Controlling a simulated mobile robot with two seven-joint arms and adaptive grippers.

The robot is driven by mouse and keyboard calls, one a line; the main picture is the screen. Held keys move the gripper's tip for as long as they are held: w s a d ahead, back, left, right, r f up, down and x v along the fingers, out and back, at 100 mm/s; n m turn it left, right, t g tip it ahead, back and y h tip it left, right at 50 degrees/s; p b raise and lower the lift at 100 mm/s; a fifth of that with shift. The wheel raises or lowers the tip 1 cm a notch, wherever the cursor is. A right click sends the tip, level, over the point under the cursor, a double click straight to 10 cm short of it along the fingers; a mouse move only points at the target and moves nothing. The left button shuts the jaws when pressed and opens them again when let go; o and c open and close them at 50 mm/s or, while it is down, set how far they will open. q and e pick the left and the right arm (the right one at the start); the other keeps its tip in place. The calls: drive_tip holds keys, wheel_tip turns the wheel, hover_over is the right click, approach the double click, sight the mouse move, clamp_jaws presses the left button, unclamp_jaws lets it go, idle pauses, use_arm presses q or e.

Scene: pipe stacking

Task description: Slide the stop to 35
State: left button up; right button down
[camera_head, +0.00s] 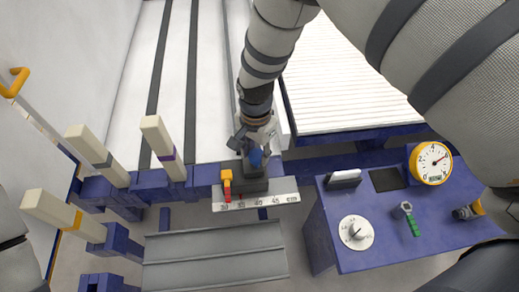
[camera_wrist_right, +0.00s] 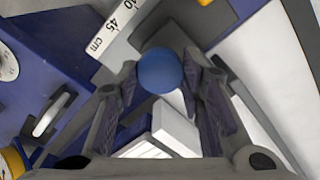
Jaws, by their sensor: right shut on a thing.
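The stop is a dark grey block (camera_head: 255,185) with a round blue knob (camera_head: 256,158) on top. It sits on the blue rail above the white cm scale (camera_head: 285,200), around the 40 mark. A small red mark shows on the scale to its left. My right gripper (camera_head: 256,148) comes from above and is shut on the blue knob. In the right wrist view the knob (camera_wrist_right: 160,70) lies between the fingertips. The arm and fingers hide part of the block. My left gripper is out of view.
A yellow piece with a red tip (camera_head: 227,183) stands on the rail left of the stop. Pale upright posts (camera_head: 162,143) stand farther left. A grey ribbed tray (camera_head: 215,258) lies in front. A blue console (camera_head: 340,240) with dial and gauge (camera_head: 430,162) is at right.

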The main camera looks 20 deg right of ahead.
drive_tip(key=c, duration=1.1)
unclamp_jaws()
drive_tip(key=shift+o, duration=0.2)
wheel_tip(320, 180, up, 12)
